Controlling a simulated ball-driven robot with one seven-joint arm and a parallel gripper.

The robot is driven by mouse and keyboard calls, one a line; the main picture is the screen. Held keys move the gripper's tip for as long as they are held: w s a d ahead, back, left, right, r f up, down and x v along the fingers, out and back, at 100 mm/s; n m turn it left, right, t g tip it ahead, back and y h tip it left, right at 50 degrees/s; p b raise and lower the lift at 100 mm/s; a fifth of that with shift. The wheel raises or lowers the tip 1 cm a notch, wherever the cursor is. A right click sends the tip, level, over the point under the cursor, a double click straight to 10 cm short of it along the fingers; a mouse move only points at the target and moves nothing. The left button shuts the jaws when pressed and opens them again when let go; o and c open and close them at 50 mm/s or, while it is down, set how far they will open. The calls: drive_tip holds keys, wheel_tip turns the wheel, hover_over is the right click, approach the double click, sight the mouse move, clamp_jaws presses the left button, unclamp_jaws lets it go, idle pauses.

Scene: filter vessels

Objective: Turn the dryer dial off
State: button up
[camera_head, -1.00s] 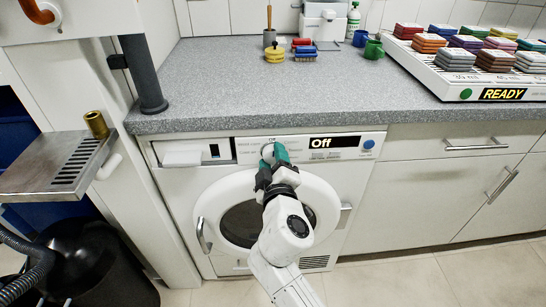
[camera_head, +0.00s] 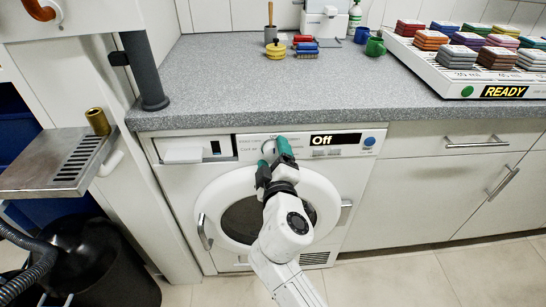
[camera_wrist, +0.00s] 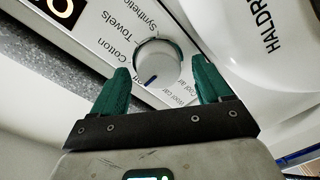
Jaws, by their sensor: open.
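The dryer (camera_head: 178,205) stands under the grey counter, with its round door shut. Its display (camera_head: 335,140) reads "Off". The dial (camera_wrist: 157,62) is a round white-grey knob with a dark pointer line, ringed by labels such as "Cotton" and "Towels"; in the head view it is partly hidden behind my fingers. My gripper (camera_wrist: 158,88) is open, with its green fingertips apart on either side of the dial's near edge. A gap shows between the knob and both fingers in the wrist view. In the head view my gripper (camera_head: 273,152) is just in front of the control panel.
A metal drip tray (camera_head: 60,165) with a brass cup (camera_head: 97,121) juts out at the left. Drawers with handles (camera_head: 478,143) are at the right. The counter (camera_head: 215,85) holds brushes, mugs and a white rack (camera_head: 430,70) of coloured blocks marked "READY".

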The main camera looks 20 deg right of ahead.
drive_tip(key=shift+s, duration=0.1)
drive_tip(key=v, duration=1)
drive_tip(key=shift+s, duration=0.35)
drive_tip(key=shift+a, duration=0.15)
drive_tip(key=s+d+f+m+g+h, duration=0.1)
drive_tip(key=s+d+f+m+g, duration=0.6)
drive_tip(key=s+d+f, duration=0.4)
drive_tip(key=s+f+m+g+y, duration=0.1)
drive_tip(key=s+f+g+y, duration=0.1)
drive_tip(key=s+f+g, duration=0.45)
drive_tip(key=s+f+m+g+y, duration=0.1)
drive_tip(key=s+f+g+y, duration=0.2)
drive_tip(key=s, duration=0.6)
wheel_tip(320, 180, up, 16)
drive_tip(key=s+p, duration=0.1)
drive_tip(key=p, duration=1.6)
drive_tip(key=shift+s+t, duration=0.35)
